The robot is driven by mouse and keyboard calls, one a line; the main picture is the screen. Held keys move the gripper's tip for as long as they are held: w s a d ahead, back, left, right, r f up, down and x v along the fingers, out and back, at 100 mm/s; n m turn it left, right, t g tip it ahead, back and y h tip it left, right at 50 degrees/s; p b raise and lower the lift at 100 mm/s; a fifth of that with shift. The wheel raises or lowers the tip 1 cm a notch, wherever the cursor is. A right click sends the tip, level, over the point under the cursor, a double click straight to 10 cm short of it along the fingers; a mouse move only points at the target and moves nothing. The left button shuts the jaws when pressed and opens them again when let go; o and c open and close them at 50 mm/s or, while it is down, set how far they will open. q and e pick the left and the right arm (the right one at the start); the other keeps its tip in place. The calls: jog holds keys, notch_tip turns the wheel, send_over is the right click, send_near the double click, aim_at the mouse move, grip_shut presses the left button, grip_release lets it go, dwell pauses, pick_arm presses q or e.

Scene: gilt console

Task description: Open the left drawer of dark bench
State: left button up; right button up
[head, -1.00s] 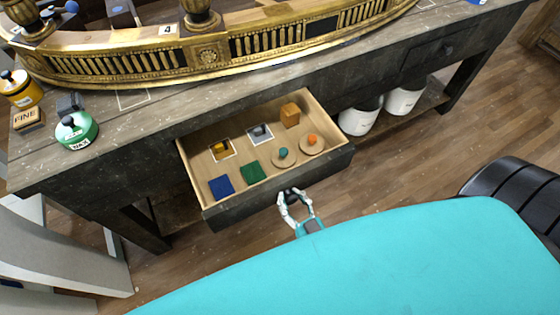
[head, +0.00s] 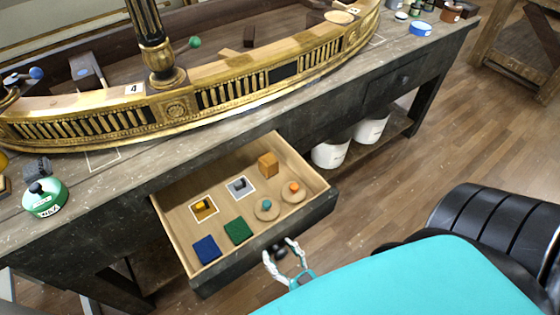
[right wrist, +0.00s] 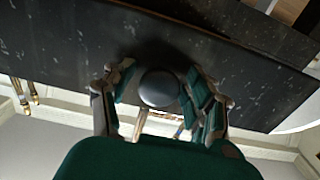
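The dark bench (head: 345,118) runs across the head view. Its left drawer (head: 313,213) is pulled well out, its light wooden inside showing. The dark round knob (head: 279,251) is on the drawer front; it also shows in the right wrist view (right wrist: 159,88). My right gripper (head: 280,247) is at the drawer front with its fingers on either side of the knob. In the right wrist view the fingers (right wrist: 158,91) stand apart, with narrow gaps seeming to show beside the knob. My left gripper is not in view.
The drawer holds a blue square (head: 206,249), a green square (head: 237,230), an orange block (head: 268,164) and small round pieces. A closed right drawer (head: 391,86) has its own knob. White buckets (head: 330,152) stand below. A black seat (head: 490,225) is at right.

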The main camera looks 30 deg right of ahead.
jog(key=s, duration=1.2)
jog(key=shift+d, duration=0.25)
